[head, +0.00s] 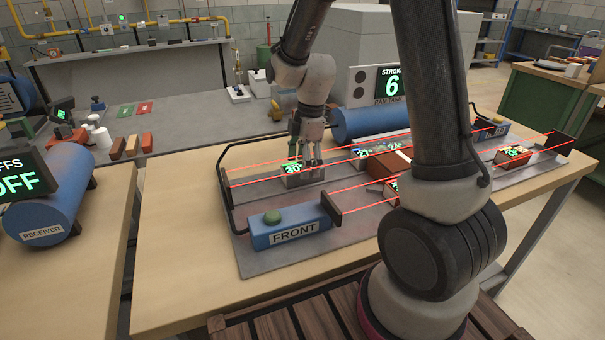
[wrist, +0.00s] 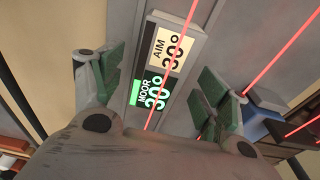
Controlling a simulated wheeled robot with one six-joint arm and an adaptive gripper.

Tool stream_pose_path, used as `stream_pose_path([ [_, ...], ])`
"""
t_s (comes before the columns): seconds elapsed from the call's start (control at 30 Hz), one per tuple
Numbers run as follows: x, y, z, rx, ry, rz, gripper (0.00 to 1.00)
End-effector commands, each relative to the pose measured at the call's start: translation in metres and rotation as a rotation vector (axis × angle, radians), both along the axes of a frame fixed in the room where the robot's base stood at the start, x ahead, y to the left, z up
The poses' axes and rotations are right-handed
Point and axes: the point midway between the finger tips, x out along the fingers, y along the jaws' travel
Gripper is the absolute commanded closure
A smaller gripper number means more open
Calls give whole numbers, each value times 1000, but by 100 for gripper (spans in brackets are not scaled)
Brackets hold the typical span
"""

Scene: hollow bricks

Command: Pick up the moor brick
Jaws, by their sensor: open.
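In the wrist view this block (wrist: 143,118) shows the words AIM and MOOR, each with 30°. It lies between the two green-padded fingers of my gripper (wrist: 155,85), with room on both sides. A reddish-brown brick (head: 402,162) lies further right on the tray, partly hidden by my arm. I cannot tell which brick is the moor brick.
A blue FRONT box (head: 290,228) with a green button stands at the tray's front left. Red laser lines cross the tray. A lit block (head: 515,155) stands at the right. Several loose bricks (head: 132,145) lie at the back left. A blue cylinder (head: 372,121) lies behind my gripper.

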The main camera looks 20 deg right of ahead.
Motion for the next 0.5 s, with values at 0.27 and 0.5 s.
stream_pose_path([
  [0.27,0,3,-20,0,0,0,25],
  [0.5,0,2,-20,0,0,-1,45],
])
